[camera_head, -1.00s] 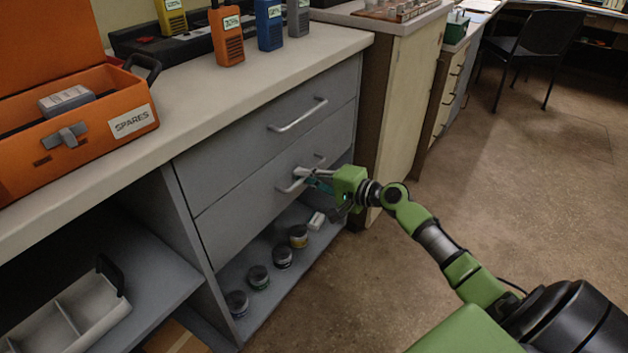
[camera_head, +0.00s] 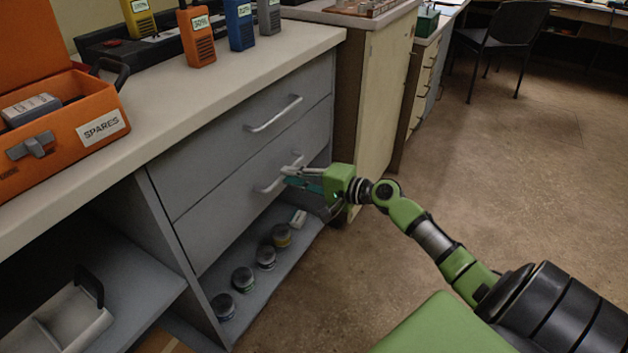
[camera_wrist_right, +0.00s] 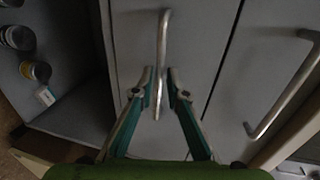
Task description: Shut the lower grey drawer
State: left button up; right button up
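The lower grey drawer (camera_head: 225,200) is the second front down in the grey cabinet. Its front looks level with the upper drawer front, though a small gap would be hard to see. Its silver bar handle (camera_head: 268,187) also shows in the right wrist view (camera_wrist_right: 162,40). My right gripper (camera_head: 286,173) is at this handle. In the right wrist view, the fingers of my right gripper (camera_wrist_right: 162,74) are apart, one on each side of the bar's end, with space between. My left gripper is not in view.
The upper grey drawer (camera_head: 240,135) looks shut. Below, several jars (camera_head: 265,257) and a small white box (camera_head: 298,219) stand on an open shelf. An orange spares box (camera_head: 75,135) and radios (camera_head: 197,38) stand on the countertop (camera_head: 190,95).

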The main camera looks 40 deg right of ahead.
jog(key=v, duration=0.9)
jog(key=shift+w, duration=0.1)
